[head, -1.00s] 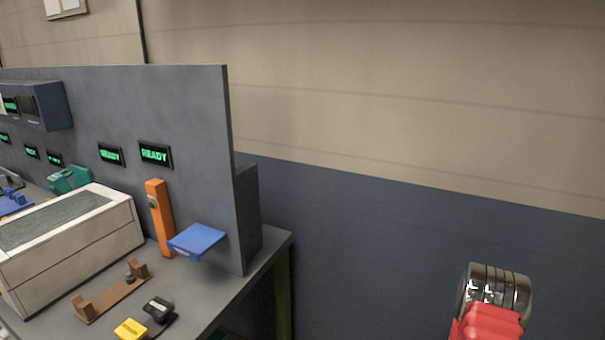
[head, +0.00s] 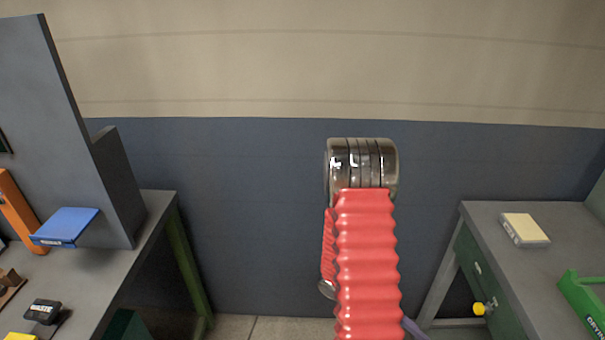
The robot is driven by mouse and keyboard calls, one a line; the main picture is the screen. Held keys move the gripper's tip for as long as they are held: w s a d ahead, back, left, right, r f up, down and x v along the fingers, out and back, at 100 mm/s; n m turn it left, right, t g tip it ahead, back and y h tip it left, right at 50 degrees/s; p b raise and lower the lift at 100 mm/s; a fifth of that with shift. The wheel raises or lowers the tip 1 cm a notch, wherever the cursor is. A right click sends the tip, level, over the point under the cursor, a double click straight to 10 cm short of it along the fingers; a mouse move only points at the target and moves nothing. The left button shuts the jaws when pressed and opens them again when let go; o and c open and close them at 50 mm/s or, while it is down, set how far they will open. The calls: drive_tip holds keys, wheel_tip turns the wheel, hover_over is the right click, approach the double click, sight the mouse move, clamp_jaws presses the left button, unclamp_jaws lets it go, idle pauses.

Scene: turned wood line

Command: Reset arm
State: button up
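My arm stands up in the middle of the head view, with a red ribbed sleeve and a dark shiny metal joint at its top. The joint is in front of the blue lower wall, in the gap between two benches, and the arm touches neither bench. My gripper cannot be made out; it is hidden or out of frame. I see nothing held.
The left bench (head: 112,275) carries a grey panel (head: 62,150), a blue plate (head: 67,225), an orange post (head: 18,212) and a black block (head: 43,311). The right bench (head: 498,262) carries a cream block (head: 524,229) and a green tray (head: 583,303). Floor (head: 270,328) between them looks clear.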

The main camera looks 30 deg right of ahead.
drive_tip(key=w+a+r+m+t+y, duration=0.25)
drive_tip(key=w+a+r+t, duration=0.25)
drive_tip(key=w+a+r, duration=0.4)
drive_tip(key=w+a+r+m+t+y, duration=0.1)
drive_tip(key=w+a+r+m+t, duration=0.2)
drive_tip(key=w+a+r+t, duration=0.5)
drive_tip(key=s+a+r+n+t+y, duration=0.1)
drive_tip(key=a+r+t, duration=0.3)
drive_tip(key=a+r, duration=0.9)
drive_tip(key=shift+s+a+r+t, duration=0.2)
drive_tip(key=shift+a+r+t, duration=0.2)
drive_tip(key=shift+a, duration=0.2)
drive_tip(key=shift+f+n+y, duration=0.1)
drive_tip(key=shift+n+y, duration=0.15)
